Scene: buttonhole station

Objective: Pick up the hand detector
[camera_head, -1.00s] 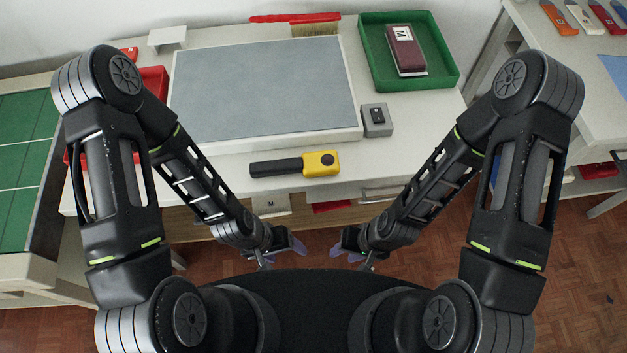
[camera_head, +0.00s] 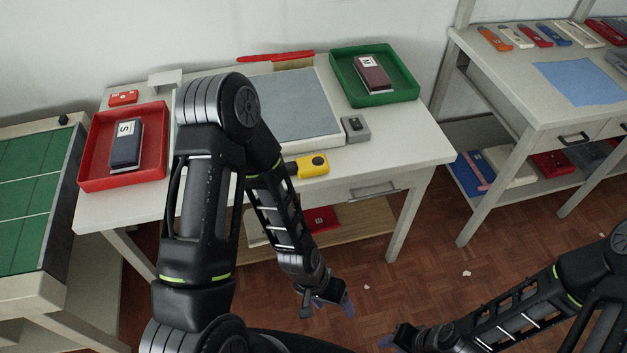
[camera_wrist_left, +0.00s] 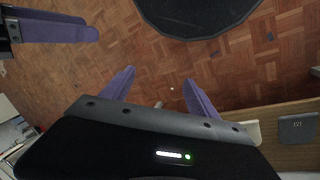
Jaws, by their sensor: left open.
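The hand detector (camera_head: 313,165) lies on the front part of the white table in the head view. My left gripper (camera_head: 335,303) is below and in front of the table, apart from the detector. In the left wrist view its two purple fingers (camera_wrist_left: 158,82) are spread with only floor between them. My right gripper (camera_head: 392,339) is low at the bottom of the head view, and its fingers also show at the upper left of the wrist view (camera_wrist_left: 58,30). Its opening is unclear.
A grey mat (camera_head: 300,105) covers the table's middle. A small grey box (camera_head: 355,128) stands close behind the detector. A red tray (camera_head: 92,160) is left and a green tray (camera_head: 407,93) back right, each holding a labelled block. Another table (camera_head: 510,85) stands right.

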